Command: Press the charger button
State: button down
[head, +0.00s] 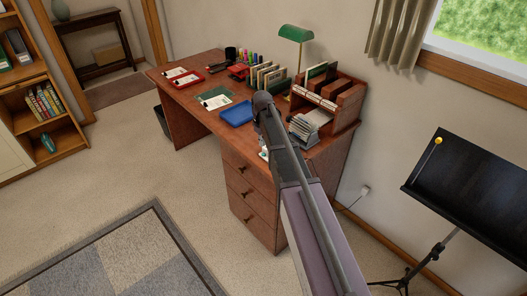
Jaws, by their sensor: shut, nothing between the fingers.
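I cannot make out a charger button for certain. A small pale object (264,153) shows on the desk's near right part, partly covered by my arm and too small to identify. A white plug or outlet (365,190) with a dark cable is on the wall right of the desk. My arm reaches up from the bottom over the desk's right end, and its rounded dark far end shows in front of the desktop.
The wooden desk (258,190) has drawers and carries a green lamp (296,34), a blue tray (237,112), a wooden organizer (345,103) and papers. A black music stand (470,190) is at right, a bookshelf (30,100) at left. Carpet in front is clear.

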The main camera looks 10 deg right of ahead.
jog(key=shift+r+p, duration=1.15)
jog(key=shift+r, duration=0.25)
jog(key=s+r+m+p, duration=0.2)
jog(key=s+m, duration=0.1)
jog(key=s, duration=1)
jog(key=s+r+m+p, duration=0.2)
jog(key=s+m, duration=0.1)
jog(key=s, duration=1)
jog(key=shift+r+p, duration=0.3)
